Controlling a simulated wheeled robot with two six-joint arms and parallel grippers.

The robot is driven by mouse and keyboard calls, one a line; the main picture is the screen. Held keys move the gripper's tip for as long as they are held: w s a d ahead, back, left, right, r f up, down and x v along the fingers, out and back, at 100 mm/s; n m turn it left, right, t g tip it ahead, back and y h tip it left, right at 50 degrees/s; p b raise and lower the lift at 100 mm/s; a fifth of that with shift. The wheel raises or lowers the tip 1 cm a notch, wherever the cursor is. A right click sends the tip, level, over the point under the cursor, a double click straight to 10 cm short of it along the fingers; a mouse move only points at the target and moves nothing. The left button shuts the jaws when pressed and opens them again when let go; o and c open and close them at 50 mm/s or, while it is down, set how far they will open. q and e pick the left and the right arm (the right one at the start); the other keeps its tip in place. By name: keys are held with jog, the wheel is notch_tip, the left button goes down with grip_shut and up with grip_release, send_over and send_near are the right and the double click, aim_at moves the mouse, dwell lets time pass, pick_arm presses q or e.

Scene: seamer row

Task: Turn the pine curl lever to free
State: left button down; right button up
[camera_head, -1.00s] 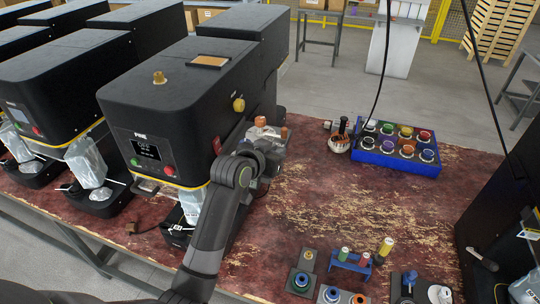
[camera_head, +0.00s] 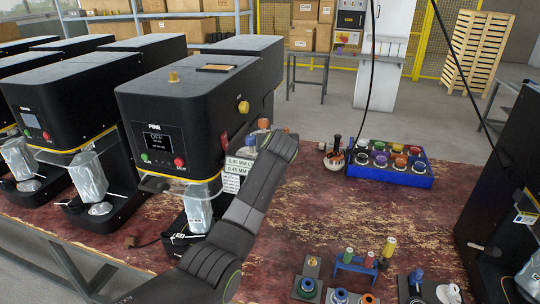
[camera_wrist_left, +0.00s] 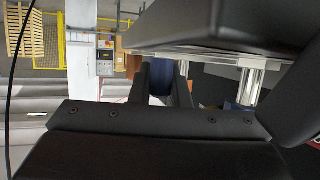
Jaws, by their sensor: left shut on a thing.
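The Pine machine (camera_head: 195,110) is a black seamer with a screen reading OFF. On its right side an orange knob (camera_head: 263,123) and a blue piece (camera_head: 250,140) show beside tags (camera_head: 238,166) reading 0.60 MM and 0.45 MM. My left arm covers most of that spot, and its gripper is hidden in the head view. In the left wrist view my left gripper (camera_wrist_left: 160,88) has its two fingers on either side of a dark blue part (camera_wrist_left: 160,98), shut on it. I cannot read the lever's setting. My right gripper is not in view.
A blue tray (camera_head: 390,176) of several coloured caps stands on the worn red table (camera_head: 320,220). Small fixtures and a blue stand (camera_head: 355,264) lie at the front right. More seamers stand to the left. A black machine (camera_head: 505,190) borders the right. The table's middle is mostly clear.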

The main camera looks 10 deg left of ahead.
pick_arm(q)
jog(key=y+b, duration=0.1)
jog(key=w+n+y+b, duration=0.1)
jog(key=shift+a+f+n+b, duration=0.1)
jog(key=shift+a+n+b, duration=0.2)
jog(key=shift+a+b, duration=0.05)
jog(key=shift+w+a+n+g+y+b, duration=0.25)
jog(key=shift+n+g+y+b, duration=0.2)
jog(key=shift+b, duration=0.35)
jog(key=shift+r, duration=0.2)
jog(key=c, duration=1.4)
grip_release()
jog(key=shift+w+f, duration=0.1)
jog(key=shift+o, duration=0.2)
jog(key=shift+b+v, duration=0.35)
jog(key=shift+v, duration=0.65)
jog(key=b+v, duration=0.4)
jog(key=v, duration=1.1)
jog(key=shift+s+d, duration=0.15)
jog(key=shift+s, duration=0.1)
